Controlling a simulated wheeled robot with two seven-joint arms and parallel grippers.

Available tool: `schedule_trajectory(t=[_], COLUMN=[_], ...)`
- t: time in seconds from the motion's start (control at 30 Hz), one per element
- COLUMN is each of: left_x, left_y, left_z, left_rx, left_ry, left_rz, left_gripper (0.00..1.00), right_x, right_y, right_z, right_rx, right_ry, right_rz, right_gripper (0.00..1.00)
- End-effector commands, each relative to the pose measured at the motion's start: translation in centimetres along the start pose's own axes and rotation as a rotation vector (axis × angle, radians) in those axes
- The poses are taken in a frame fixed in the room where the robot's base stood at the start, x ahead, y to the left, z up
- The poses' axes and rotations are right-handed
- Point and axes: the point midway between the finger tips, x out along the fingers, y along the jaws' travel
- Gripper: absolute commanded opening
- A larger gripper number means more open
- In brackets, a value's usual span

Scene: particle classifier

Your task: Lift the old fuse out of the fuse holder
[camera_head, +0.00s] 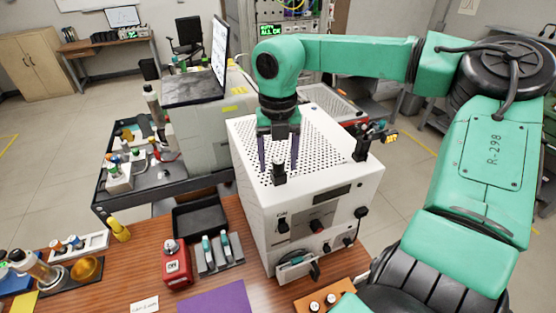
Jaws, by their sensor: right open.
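My right gripper (278,160) points down over the front part of the perforated top of a white instrument box (318,150). Its two dark fingers are spread apart. A small black upright piece (279,175), which looks like the fuse holder, stands on the box top between and just in front of the fingertips. I cannot tell whether the fingers touch it. The old fuse is not clearly distinguishable at this size. My left gripper is not in view.
A grey rack (231,260) with two teal-capped pieces, a red box (176,265) and a black tray (200,216) stand left of the instrument. Another black fixture (361,146) rises at the box's right edge. A laptop (197,88) stands behind left.

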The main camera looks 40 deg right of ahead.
Motion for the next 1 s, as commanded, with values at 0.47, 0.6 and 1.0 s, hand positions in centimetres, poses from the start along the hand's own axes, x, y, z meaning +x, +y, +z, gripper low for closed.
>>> schedule_trajectory(t=[0.47, 0.6, 1.0], left_x=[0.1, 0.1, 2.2], left_y=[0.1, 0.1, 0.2], left_z=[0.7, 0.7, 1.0], left_rx=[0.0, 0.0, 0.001], left_ry=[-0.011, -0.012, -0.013], left_rz=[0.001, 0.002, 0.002], left_gripper=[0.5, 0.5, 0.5], right_x=[0.1, 0.1, -5.2], right_y=[0.0, 0.0, 0.0], right_z=[0.0, 0.0, 0.1], right_rx=[0.0, 0.0, 0.002], right_ry=[0.0, 0.0, -0.008], right_rz=[0.0, 0.0, 0.0], right_gripper=[0.0, 0.0, 0.0])
